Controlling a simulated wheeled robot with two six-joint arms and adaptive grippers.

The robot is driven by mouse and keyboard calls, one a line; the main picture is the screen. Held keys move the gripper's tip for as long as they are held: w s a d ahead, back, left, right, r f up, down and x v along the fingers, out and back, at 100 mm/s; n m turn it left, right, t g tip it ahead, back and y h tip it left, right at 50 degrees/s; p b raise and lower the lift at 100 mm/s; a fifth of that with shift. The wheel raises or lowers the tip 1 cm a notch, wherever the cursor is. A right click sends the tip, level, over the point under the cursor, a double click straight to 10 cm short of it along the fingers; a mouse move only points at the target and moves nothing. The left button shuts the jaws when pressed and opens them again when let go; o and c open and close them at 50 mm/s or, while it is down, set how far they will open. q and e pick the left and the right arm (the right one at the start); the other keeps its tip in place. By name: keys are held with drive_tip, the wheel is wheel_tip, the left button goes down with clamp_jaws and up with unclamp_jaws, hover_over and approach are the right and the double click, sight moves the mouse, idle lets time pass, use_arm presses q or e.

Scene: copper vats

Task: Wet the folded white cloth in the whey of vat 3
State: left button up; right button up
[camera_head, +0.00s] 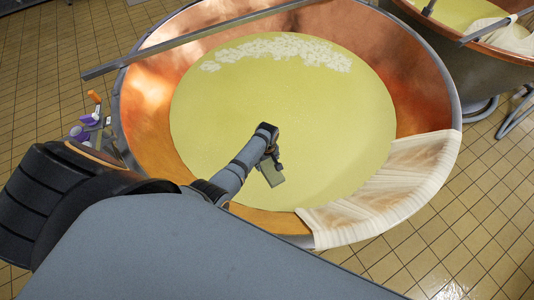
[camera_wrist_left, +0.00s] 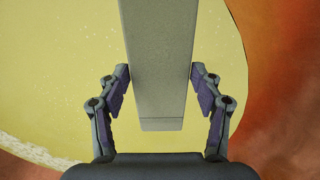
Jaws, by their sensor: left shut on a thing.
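A large copper vat (camera_head: 145,105) holds yellow-green whey (camera_head: 330,120); I see no number on it. My left gripper (camera_head: 274,160) is over the whey, near the middle of the vat. It is shut on the folded cloth (camera_head: 271,176), which looks like a flat greyish-white strip. In the left wrist view the cloth (camera_wrist_left: 158,45) lies between the two fingers of the left gripper (camera_wrist_left: 160,78), with whey behind it. I cannot tell whether its lower end touches the whey. My right gripper is not in view.
White curds (camera_head: 290,48) float at the far side. A pale cheesecloth (camera_head: 385,195) drapes over the right rim. A metal bar (camera_head: 200,37) crosses the vat's far left. A second vat (camera_head: 460,65) stands at top right. Orange- and purple-handled items (camera_head: 92,115) are by the left rim.

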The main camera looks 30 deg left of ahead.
use_arm(q)
wheel_tip(320, 180, up, 4)
drive_tip(key=p, duration=0.2)
drive_tip(key=shift+p, duration=0.35)
wheel_tip(320, 180, up, 13)
idle(0.8)
